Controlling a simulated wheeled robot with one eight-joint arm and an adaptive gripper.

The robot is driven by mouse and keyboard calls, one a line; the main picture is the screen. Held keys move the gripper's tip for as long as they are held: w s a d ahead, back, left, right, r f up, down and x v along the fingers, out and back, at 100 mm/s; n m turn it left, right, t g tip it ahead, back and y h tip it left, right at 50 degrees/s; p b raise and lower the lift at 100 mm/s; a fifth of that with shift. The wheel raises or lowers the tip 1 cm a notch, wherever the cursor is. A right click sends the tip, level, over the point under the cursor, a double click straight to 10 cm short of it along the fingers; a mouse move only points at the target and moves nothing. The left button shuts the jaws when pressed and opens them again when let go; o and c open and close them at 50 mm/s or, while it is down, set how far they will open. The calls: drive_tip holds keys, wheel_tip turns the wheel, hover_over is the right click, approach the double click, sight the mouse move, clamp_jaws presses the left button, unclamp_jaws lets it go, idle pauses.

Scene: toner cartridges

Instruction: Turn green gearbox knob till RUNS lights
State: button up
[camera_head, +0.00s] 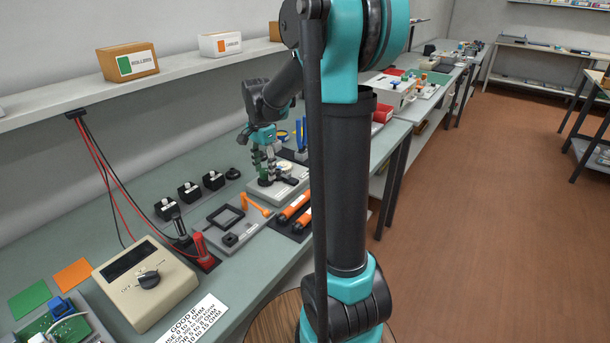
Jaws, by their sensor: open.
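My gripper (267,165) is far off along the bench, pointing down over a pale grey base plate (262,193) that carries small parts. Its jaws are open. Dark green pieces show between and around the fingers; I cannot tell which of them is the green gearbox knob. Whether the fingers touch it is too small to tell. No lit RUNS sign can be made out. My own arm covers much of the middle of the view.
Left of the gripper are a grey plate with an orange crank (256,204) and several black blocks (189,192). A beige meter (146,286) stands nearer. A shelf (60,103) runs above; open floor lies right.

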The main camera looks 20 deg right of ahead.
drive_tip(key=n, duration=1.4)
drive_tip(key=shift+c, duration=0.3)
